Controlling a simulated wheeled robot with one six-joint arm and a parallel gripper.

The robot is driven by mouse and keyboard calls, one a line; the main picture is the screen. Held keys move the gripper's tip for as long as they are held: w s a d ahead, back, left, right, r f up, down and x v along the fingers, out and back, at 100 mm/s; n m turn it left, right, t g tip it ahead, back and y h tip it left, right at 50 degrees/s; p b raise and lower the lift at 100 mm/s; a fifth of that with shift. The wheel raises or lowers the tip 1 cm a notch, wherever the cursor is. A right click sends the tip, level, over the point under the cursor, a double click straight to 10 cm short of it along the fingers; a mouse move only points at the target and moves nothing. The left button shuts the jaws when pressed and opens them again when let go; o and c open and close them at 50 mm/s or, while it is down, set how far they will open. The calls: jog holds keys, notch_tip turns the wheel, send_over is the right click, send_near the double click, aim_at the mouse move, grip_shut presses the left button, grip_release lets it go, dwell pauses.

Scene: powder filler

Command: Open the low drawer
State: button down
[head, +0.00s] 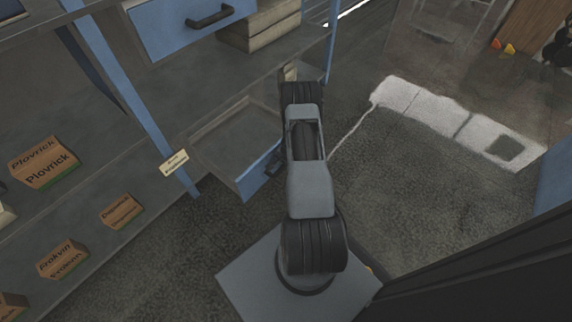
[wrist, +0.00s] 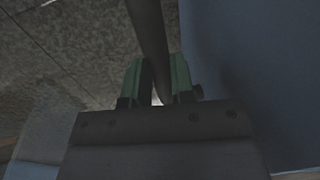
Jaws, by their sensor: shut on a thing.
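The low drawer (head: 236,130) is pulled out from under the shelf in the head view. Its grey inside shows and looks empty. Its blue front (head: 255,182) faces my arm, and it fills the right side of the wrist view (wrist: 260,70). My gripper (wrist: 158,78) has its green-lined fingers shut around the dark bar handle (wrist: 150,30) of this drawer. In the head view my gripper (head: 272,163) is a small dark shape at the drawer front, partly hidden by my arm.
An upper blue drawer (head: 160,32) with a dark handle sits above. Wooden boxes (head: 262,28) stand beside it. Labelled cartons (head: 44,162) lie on the lower shelf at left. A blue post (head: 130,100) stands left of the low drawer. Floor to the right is open.

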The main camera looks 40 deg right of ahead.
jog(key=shift+w+d, duration=0.1)
jog(key=c, duration=1)
grip_release()
jog(key=shift+o, duration=0.2)
notch_tip(320, 180, up, 14)
jog(key=s+p, duration=0.2)
jog(key=p, duration=0.3)
jog(key=shift+s+d+f, duration=0.15)
jog(key=shift+s+f, duration=0.05)
jog(key=shift+s, duration=0.15)
jog(key=shift+p, duration=0.3)
